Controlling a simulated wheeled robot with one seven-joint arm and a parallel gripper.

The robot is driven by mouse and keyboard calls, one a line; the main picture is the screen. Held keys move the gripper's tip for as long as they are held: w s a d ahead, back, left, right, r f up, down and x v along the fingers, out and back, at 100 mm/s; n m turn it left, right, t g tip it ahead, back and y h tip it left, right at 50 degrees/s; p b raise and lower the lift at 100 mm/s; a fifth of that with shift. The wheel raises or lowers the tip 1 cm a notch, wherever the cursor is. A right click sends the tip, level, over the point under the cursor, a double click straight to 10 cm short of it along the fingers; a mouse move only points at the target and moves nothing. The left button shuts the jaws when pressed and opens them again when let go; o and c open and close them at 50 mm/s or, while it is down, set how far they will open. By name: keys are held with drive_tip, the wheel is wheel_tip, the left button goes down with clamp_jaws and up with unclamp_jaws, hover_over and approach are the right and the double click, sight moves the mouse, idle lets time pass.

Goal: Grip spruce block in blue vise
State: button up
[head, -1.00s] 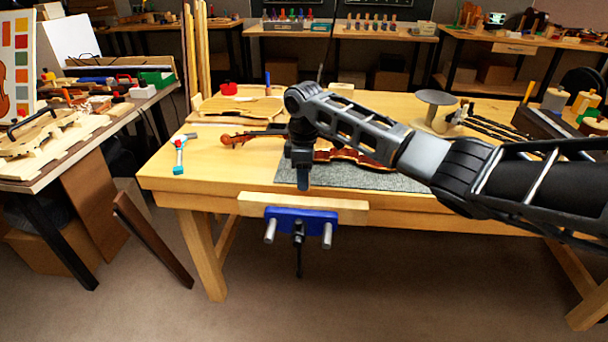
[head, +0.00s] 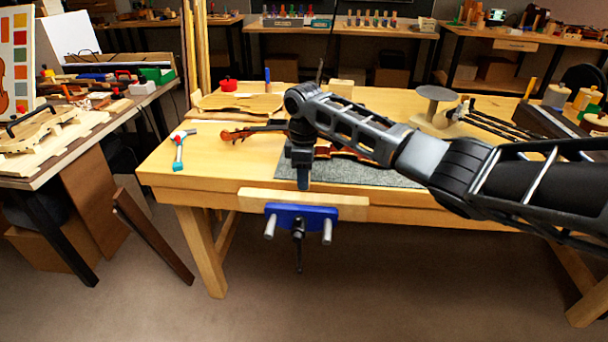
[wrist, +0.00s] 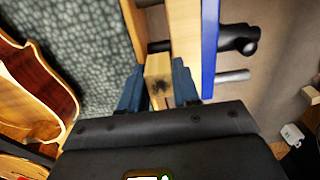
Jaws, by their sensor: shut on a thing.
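The blue vise (head: 301,212) is mounted on the front edge of the workbench, with a pale wooden jaw facing (head: 340,203) along its top. It also shows in the wrist view (wrist: 210,50), where a gap lies between its wooden jaw (wrist: 184,35) and the bench edge. My gripper (head: 303,183) points down at the vise, just behind the jaw facing. In the wrist view my gripper (wrist: 158,88) is shut on the spruce block (wrist: 158,75), a pale piece with a dark mark, in line with that gap. Its lower part is hidden, so contact with the jaws cannot be told.
A grey mat (head: 385,177) with a reddish-brown violin body (head: 350,153) lies right behind my gripper; the violin body also shows in the wrist view (wrist: 30,95). The floor before the vise is clear.

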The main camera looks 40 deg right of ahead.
drive_tip(key=shift+f, duration=0.55)
drive_tip(key=shift+r, duration=0.1)
drive_tip(key=shift+r+p, duration=0.8)
drive_tip(key=shift+p, duration=0.9)
idle(1.3)
drive_tip(key=shift+f, duration=0.5)
idle(0.3)
drive_tip(key=o, duration=1.1)
drive_tip(key=shift+r+b, duration=0.35)
drive_tip(key=shift+r, duration=3.5)
